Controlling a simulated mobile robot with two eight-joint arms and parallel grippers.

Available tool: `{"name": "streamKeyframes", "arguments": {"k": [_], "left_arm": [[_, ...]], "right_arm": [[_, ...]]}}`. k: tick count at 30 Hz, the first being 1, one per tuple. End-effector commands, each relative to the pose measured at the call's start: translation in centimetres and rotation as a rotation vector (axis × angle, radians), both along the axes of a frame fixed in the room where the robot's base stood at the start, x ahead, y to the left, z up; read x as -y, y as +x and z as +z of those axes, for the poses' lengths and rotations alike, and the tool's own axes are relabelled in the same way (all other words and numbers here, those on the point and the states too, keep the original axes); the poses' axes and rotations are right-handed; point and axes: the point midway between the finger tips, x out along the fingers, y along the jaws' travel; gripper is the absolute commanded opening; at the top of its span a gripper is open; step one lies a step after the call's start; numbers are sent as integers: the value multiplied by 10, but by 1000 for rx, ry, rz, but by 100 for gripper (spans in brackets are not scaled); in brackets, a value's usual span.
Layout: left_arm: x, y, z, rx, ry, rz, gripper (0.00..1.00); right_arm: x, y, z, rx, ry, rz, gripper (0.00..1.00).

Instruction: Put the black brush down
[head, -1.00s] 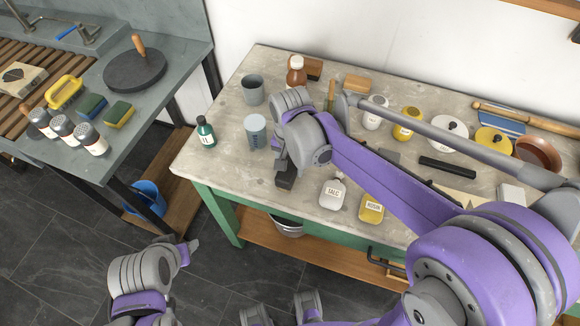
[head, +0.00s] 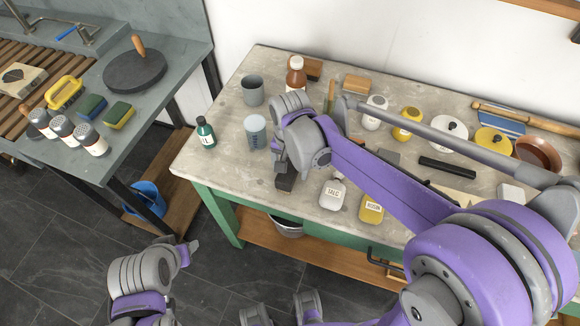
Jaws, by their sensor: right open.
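A small black block, which looks like the black brush (head: 285,183), is at the front edge area of the worktable, directly below my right gripper (head: 281,164). My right gripper is open, and its arm reaches in from the right across the table. The wrist hides most of the fingers and the top of the block, so I cannot tell whether they still touch it. The block appears to rest on the tabletop. My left gripper (head: 190,248) is over the floor at the lower left, away from the table; its jaw opening is unclear.
The worktable (head: 230,172) holds a green bottle (head: 205,132), a grey-blue cup (head: 255,132), a grey mug (head: 252,90), a talc bottle (head: 332,194) and a rosin bottle (head: 371,208) near the block. A black bar (head: 447,167) lies farther right. Bare tabletop shows left of the block.

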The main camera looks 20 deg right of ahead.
Motion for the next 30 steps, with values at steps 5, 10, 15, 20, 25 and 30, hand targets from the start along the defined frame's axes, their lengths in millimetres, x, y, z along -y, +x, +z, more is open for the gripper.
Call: {"name": "streamKeyframes", "arguments": {"k": [5, 10, 15, 20, 25, 30], "left_arm": [[0, 1, 5, 2, 0, 0, 50], [0, 2, 9, 5, 0, 0, 50], [0, 3, 12, 6, 0, 0, 50], [0, 4, 14, 7, 0, 0, 50], [0, 4, 14, 7, 0, 0, 50], [0, 4, 14, 7, 0, 0, 50]], "right_arm": [[0, 0, 29, 0, 0, 0, 85], [0, 0, 68, 0, 0, 0, 85], [0, 0, 99, 0, 0, 0, 85], [0, 0, 116, 0, 0, 0, 85], [0, 0, 121, 0, 0, 0, 85], [0, 0, 120, 0, 0, 0, 85]]}}
